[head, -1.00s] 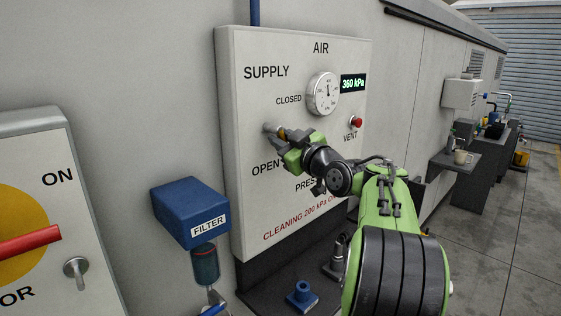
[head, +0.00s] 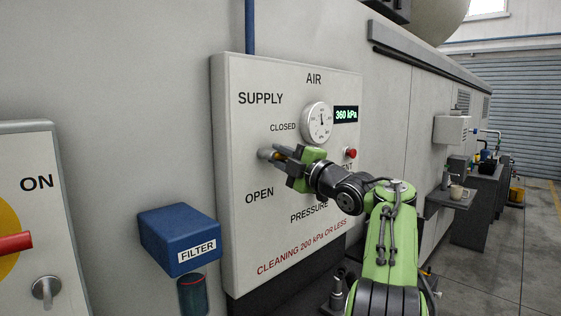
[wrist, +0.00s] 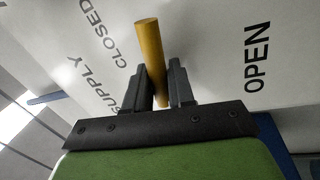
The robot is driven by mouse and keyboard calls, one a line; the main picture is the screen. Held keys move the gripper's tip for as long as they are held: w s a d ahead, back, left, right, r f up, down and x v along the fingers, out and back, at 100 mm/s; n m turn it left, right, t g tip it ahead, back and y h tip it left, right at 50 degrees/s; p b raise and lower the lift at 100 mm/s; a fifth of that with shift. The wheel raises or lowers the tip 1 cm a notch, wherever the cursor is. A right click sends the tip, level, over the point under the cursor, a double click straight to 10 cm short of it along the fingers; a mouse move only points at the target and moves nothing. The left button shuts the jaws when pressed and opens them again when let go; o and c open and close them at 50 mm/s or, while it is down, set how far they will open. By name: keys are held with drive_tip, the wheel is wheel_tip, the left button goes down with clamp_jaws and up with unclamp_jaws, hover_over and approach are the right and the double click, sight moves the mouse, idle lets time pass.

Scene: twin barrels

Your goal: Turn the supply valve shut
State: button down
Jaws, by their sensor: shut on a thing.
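The supply valve is on the white AIR panel, with a grey hub (head: 264,154) and a yellow handle (head: 277,156). CLOSED is printed above it and OPEN below it. In the head view the handle points right from the hub, between the two words. My gripper (head: 282,154) is shut on this handle, reaching in from the right. In the wrist view the yellow handle (wrist: 150,50) runs between the two dark fingers of my gripper (wrist: 158,85). The fingers hide part of the handle in the head view.
A round gauge (head: 317,122) and a display (head: 346,114) reading 360 kPa are above right. A red vent knob (head: 350,153) is close right of my gripper. A blue filter box (head: 180,238) juts out at lower left. A red handle (head: 15,243) is at far left.

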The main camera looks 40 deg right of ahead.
drive_tip(key=shift+r+n+y, duration=0.2)
drive_tip(key=shift+n+y, duration=0.4)
drive_tip(key=shift+n, duration=0.7)
drive_tip(key=c, duration=1.1)
unclamp_jaws()
drive_tip(key=s+f+b, duration=0.3)
drive_tip(key=s+b, duration=0.2)
drive_tip(key=s, duration=1)
drive_tip(key=shift+s+d, duration=0.2)
drive_tip(key=shift+d, duration=0.05)
